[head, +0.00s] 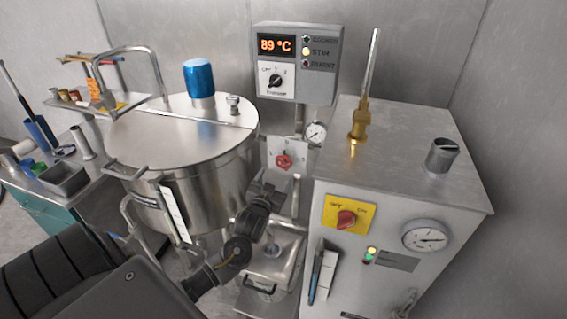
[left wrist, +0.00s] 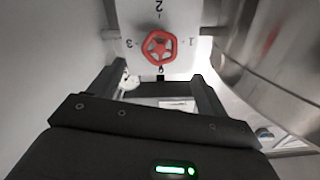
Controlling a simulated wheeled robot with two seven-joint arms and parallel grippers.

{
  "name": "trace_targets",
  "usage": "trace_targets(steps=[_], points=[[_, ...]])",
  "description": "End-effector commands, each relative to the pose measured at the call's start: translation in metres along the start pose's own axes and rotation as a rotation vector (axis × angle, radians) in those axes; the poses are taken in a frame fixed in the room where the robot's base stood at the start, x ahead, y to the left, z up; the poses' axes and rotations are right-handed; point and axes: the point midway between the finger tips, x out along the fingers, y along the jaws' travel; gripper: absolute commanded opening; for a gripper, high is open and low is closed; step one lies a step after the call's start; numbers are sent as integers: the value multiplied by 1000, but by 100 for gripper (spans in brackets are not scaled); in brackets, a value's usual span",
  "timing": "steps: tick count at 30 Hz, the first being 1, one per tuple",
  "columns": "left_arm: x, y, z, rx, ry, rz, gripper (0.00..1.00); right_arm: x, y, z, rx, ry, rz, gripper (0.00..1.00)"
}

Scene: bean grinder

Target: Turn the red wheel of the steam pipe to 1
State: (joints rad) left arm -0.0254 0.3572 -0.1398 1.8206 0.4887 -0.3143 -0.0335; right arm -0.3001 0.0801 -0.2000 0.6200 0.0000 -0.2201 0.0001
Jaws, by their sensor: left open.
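The red wheel (head: 284,162) sits on a pale dial plate (head: 272,149) on the steam pipe, between the kettle and the steam cabinet. My right gripper is not in view.
A steel kettle (head: 180,130) stands left of the wheel, close to my left arm. The steam cabinet (head: 400,190), with a red knob (head: 346,219) and gauge (head: 425,236), stands to the right. A control box (head: 295,60) reading 89 °C is above. The gap between them is narrow.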

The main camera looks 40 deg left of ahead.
Motion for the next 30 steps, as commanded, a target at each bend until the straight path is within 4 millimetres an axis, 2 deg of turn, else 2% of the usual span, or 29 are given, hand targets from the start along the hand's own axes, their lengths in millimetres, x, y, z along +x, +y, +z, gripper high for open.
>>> trace_targets(steps=[9, 15, 21, 28, 30], points=[[60, -1, -3, 1, 0, 0, 77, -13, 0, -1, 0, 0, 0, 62], [85, 0, -2, 0, 0, 0, 77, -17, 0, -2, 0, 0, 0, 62], [94, 0, 0, 0, -1, 1, 77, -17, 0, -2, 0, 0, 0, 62], [94, 0, 0, -1, -1, 1, 77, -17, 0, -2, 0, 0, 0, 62], [94, 0, 0, -1, -1, 1, 68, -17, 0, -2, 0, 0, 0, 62]])
